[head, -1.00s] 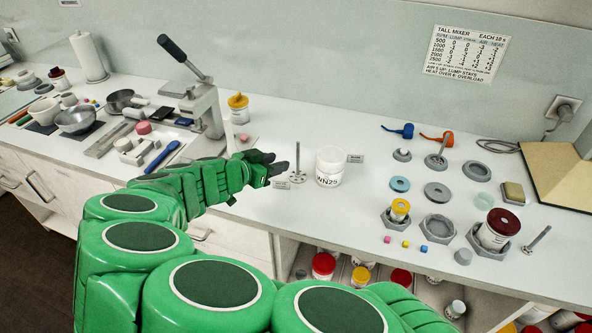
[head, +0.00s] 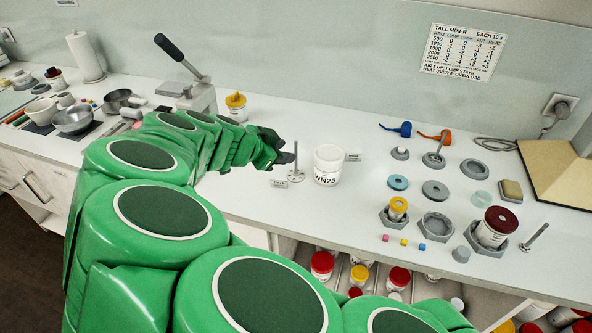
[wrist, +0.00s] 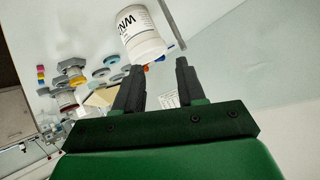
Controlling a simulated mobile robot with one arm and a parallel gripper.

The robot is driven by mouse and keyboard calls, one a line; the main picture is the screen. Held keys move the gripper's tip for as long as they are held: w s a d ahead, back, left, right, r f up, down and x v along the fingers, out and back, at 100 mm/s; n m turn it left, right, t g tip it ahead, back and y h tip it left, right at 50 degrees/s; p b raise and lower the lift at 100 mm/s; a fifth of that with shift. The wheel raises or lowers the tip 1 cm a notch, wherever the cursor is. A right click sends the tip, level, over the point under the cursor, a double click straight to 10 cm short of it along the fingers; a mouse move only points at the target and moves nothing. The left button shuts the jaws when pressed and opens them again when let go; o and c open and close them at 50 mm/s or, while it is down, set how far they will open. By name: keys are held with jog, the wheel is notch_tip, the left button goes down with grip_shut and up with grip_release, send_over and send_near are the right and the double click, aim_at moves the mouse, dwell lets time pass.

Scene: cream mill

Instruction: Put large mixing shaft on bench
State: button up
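A grey metal mixing shaft (head: 297,167) stands upright on a round disc foot on the white bench (head: 340,215), beside a white jar marked WN25 (head: 327,165). I cannot tell for sure that it is the large one. My gripper (head: 287,151) is just left of the shaft's upper part; contact cannot be told. In the wrist view my gripper (wrist: 158,68) is open, its two dark fingers apart with nothing between them. The jar (wrist: 141,35) shows beyond the fingertips, with a thin rod, likely the shaft (wrist: 172,25), at its right.
Another shaft (head: 438,148) stands in a grey holder at the back right, and a third (head: 534,238) leans at the far right. Rings, holders and a dark-red-lidded jar (head: 497,226) fill the right side. A lever press (head: 200,95) stands behind my arm. Bench in front of the WN25 jar is clear.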

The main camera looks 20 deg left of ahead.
notch_tip(320, 180, down, 2)
jog(key=d+m+g+y, duration=0.1)
jog(key=m, duration=0.2)
jog(key=m+y, duration=0.7)
jog(key=m, duration=1.3)
send_near(296, 145)
jog(key=w+a+r, duration=0.1)
jog(key=w, duration=0.2)
jog(key=shift+w+a+f, duration=0.15)
jog(key=shift+f, duration=1.9)
jog(key=shift+w+a+f+n, duration=0.1)
jog(key=shift+n, duration=0.2)
jog(key=shift+x, duration=1.15)
jog(key=shift+f, duration=0.1)
